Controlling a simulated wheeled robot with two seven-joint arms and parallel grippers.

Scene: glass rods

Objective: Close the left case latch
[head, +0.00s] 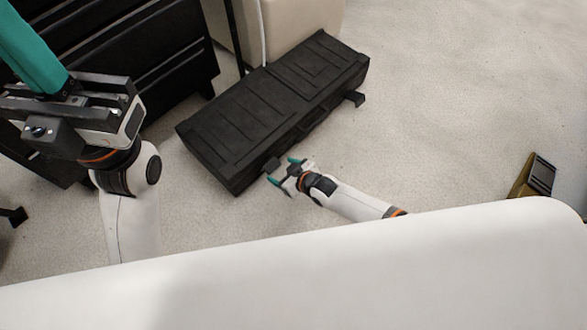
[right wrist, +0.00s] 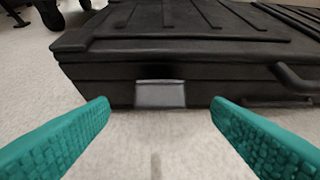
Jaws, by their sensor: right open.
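The long black case (head: 275,105) lies closed on the carpet, running diagonally in the head view. Its left latch (head: 271,165) sticks out from the lower front edge and looks open. In the right wrist view the left latch (right wrist: 160,94) is a grey flap on the case front, between the teal fingers and beyond their tips. My right gripper (head: 281,170) is open and empty, facing the latch. The other latch (head: 355,98) also sticks out, farther right. My left gripper (head: 32,52) is raised at the upper left, away from the case; its fingertips are cut off.
A dark handle (right wrist: 297,80) projects from the case front, right of the latch in the right wrist view. Black drawers (head: 120,50) and a beige piece of furniture (head: 300,18) stand behind. A brownish object (head: 535,176) lies at the right. The carpet around is clear.

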